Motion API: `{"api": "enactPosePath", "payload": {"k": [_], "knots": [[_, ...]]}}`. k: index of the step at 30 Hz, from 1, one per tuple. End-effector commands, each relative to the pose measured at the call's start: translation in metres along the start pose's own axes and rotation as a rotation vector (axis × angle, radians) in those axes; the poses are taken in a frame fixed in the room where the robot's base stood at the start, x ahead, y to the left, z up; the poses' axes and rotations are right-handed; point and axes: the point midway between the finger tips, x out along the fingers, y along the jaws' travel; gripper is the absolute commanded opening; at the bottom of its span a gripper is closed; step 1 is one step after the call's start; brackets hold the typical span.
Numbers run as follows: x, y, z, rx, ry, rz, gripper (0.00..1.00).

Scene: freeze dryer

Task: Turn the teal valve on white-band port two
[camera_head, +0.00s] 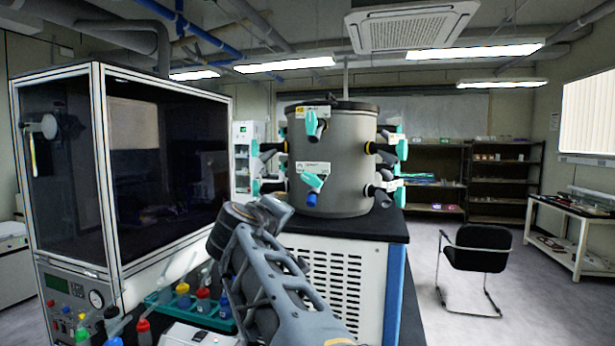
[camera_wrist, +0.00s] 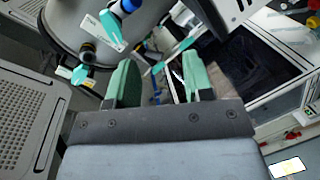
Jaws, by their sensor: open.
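A grey drum (camera_head: 340,150) carries several ports with teal valves. On its front, an upper teal valve (camera_head: 312,124) sits by a yellow-and-white label, and a lower teal valve (camera_head: 312,181) has a blue end below it and a white label above. More black ports with teal handles stick out at both sides. Port numbers are too small to read, so I cannot tell which is white-band port two. In the wrist view, my gripper (camera_wrist: 160,82) is open and empty, its green fingers apart. A blue-ended port (camera_wrist: 127,7) and a teal valve (camera_wrist: 80,74) show beyond the fingers, apart from them.
A glass-fronted cabinet (camera_head: 165,165) stands close on the left. A teal rack (camera_head: 222,322) with coloured-cap bottles lies at the front. The drum rests on a white vented unit with a dark top (camera_head: 385,228). A black chair (camera_head: 477,250) stands on the open floor to the right.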

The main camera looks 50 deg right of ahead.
Motion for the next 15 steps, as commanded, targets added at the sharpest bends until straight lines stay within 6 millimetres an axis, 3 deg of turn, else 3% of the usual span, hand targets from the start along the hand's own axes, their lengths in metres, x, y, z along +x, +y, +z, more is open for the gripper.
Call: {"api": "enactPosePath", "payload": {"k": [1,3,6,11,15], "knots": [[0.002,0.021,-0.006,-0.011,0.008,0.056,0.47],[0.003,0.041,-0.012,-0.025,0.019,0.116,0.47],[0.006,0.059,-0.017,-0.040,0.024,0.169,0.47],[0.023,0.071,-0.020,-0.048,0.026,0.193,0.47],[0.049,0.077,-0.021,-0.048,0.024,0.191,0.47]]}}
